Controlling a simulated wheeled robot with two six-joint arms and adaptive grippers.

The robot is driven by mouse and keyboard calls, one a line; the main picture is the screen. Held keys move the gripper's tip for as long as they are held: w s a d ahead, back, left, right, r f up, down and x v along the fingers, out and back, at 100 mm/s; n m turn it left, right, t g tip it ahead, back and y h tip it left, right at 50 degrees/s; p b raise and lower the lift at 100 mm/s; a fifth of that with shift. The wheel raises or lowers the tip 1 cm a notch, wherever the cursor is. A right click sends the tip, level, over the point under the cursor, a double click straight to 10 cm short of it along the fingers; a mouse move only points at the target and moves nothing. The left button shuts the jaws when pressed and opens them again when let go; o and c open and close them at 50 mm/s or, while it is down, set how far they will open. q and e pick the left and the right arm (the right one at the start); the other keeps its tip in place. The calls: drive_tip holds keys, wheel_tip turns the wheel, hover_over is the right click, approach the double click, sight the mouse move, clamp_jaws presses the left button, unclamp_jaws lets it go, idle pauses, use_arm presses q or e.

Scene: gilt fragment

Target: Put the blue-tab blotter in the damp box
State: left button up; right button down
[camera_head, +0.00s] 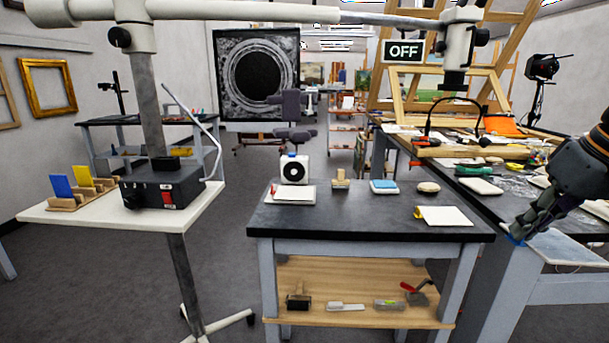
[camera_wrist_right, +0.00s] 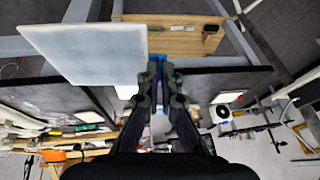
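The blue-tab blotter (camera_head: 566,248) is a pale flat sheet at the right of the head view. Its blue tab sits at my right gripper (camera_head: 518,232), which appears shut on it. In the right wrist view the blotter (camera_wrist_right: 85,55) extends to the left of my right gripper (camera_wrist_right: 160,65), with blue showing at the fingertips. The sheet is held out beside the dark table, seemingly level. I cannot clearly make out which thing is the damp box. My left gripper is not in view.
The dark table (camera_head: 345,222) bears a yellow-tabbed white sheet (camera_head: 446,216), a red-tabbed one (camera_head: 290,195), a blue-topped item (camera_head: 384,186) and a white device (camera_head: 294,169). A cluttered bench (camera_head: 480,150) stands behind right. A stand with a white table (camera_head: 70,217) is at left.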

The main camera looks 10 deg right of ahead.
drive_tip(key=w+a+f+n+y, duration=0.1)
drive_tip(key=w+a+f+n, duration=0.15)
drive_tip(key=w+f, duration=0.55)
drive_tip(key=w+a+f+n, duration=0.1)
drive_tip(key=w+a+f, duration=0.35)
drive_tip(key=f, duration=0.85)
drive_tip(key=s+a+f, duration=0.2)
drive_tip(key=a+f, duration=1.3)
drive_tip(key=f, duration=0.4)
use_arm(q)
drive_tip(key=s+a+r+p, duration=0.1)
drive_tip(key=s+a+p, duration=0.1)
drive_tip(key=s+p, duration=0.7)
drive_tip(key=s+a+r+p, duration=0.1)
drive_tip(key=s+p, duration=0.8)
drive_tip(key=p, duration=0.6)
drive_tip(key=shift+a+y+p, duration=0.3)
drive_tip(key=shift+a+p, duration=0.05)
use_arm(e)
wheel_tip(320, 180, up, 25)
drive_tip(key=shift+w+d+f+m, duration=0.15)
drive_tip(key=shift+d+f+m, duration=0.1)
drive_tip(key=shift+m, duration=0.2)
